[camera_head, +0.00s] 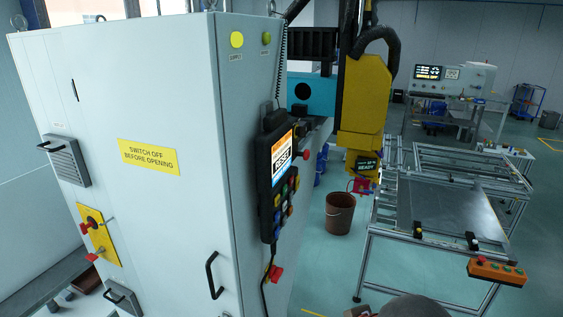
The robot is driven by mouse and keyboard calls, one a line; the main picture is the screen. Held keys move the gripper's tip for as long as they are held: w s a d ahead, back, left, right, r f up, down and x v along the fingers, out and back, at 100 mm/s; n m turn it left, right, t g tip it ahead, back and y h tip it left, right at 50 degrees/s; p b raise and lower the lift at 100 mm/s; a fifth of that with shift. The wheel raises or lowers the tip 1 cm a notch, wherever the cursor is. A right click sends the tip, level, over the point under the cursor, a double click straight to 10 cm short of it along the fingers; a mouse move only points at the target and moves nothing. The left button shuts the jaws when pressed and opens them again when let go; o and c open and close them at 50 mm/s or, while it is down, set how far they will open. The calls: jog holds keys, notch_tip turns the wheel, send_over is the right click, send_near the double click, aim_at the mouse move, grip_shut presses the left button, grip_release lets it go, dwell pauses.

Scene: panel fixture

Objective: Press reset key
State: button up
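A dark control pendant (277,178) hangs on the right side of the tall pale cabinet (150,105), seen at a steep angle. Its lit screen (282,157) is orange, white and blue, with large dark lettering. Below the screen are several small coloured keys (284,195), among them red, yellow, green and blue ones. Their labels are too small to read, so I cannot tell which is the reset key. My gripper is not in view. A rounded grey shape at the bottom edge may be part of my arm.
A black door handle (213,276) and a red knob (274,273) stick out from the cabinet. A brown bucket (339,213) stands on the floor behind it. A metal frame table (445,210) with an orange button box (497,271) stands at right. Open floor lies between.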

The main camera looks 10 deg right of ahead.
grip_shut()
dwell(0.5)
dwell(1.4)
